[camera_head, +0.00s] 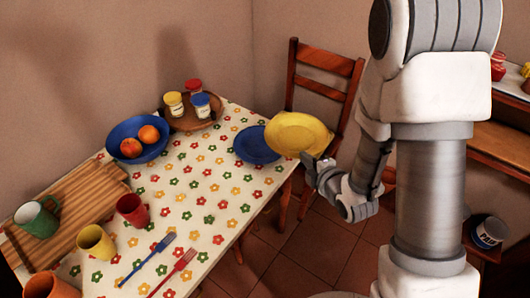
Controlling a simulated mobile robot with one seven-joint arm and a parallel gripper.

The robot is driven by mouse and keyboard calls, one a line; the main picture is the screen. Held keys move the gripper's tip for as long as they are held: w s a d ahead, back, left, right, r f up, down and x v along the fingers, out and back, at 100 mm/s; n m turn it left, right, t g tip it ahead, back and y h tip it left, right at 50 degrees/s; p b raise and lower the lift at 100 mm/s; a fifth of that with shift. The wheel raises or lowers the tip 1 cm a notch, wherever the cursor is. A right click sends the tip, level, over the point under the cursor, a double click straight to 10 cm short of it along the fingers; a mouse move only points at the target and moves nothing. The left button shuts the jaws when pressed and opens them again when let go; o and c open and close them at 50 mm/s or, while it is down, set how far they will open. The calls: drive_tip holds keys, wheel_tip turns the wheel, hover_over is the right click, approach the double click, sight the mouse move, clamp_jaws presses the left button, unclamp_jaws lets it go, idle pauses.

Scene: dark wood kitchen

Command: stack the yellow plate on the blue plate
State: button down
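The yellow plate (299,133) is held at its lower right edge by my gripper (312,160). It is in the air at the table's right edge, slightly tilted, and it overlaps the right side of the blue plate in the picture. The blue plate (253,147) lies on the flowered tablecloth near the table's right edge. Its right part is hidden behind the yellow plate. My gripper looks closed on the yellow plate's rim, though the fingertips are small and partly hidden. The height of the yellow plate above the blue plate is hard to tell.
A blue bowl (151,149) with fruit and a round wooden tray (183,124) with jars stand at the back. Cups, a wooden board (84,196), a blue fork (148,257) and a red fork (174,271) are nearer. A wooden chair (329,66) stands behind the yellow plate.

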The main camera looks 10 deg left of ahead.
drive_tip(key=w+a+f+b, duration=0.1)
drive_tip(key=b, duration=0.5)
drive_tip(key=shift+a+f, duration=0.35)
drive_tip(key=shift+a, duration=0.05)
drive_tip(key=shift+a+f+b, duration=0.1)
drive_tip(key=shift+a+b, duration=0.1)
drive_tip(key=shift+b, duration=0.3)
drive_tip(key=w+a+f, duration=0.1)
drive_tip(key=a, duration=0.1)
drive_tip(key=w+a+f, duration=0.2)
drive_tip(key=a, duration=0.1)
drive_tip(key=w+a+f, duration=0.1)
drive_tip(key=a+f, duration=0.1)
drive_tip(key=a, duration=0.1)
drive_tip(key=shift+w, duration=0.15)
wheel_tip(320, 180, down, 4)
drive_tip(key=shift+f+b, duration=0.1)
drive_tip(key=shift+b, duration=0.55)
drive_tip(key=shift+f+b, duration=0.3)
drive_tip(key=shift+b, duration=0.2)
drive_tip(key=c, duration=1.1)
unclamp_jaws()
drive_tip(key=shift+o, duration=0.2)
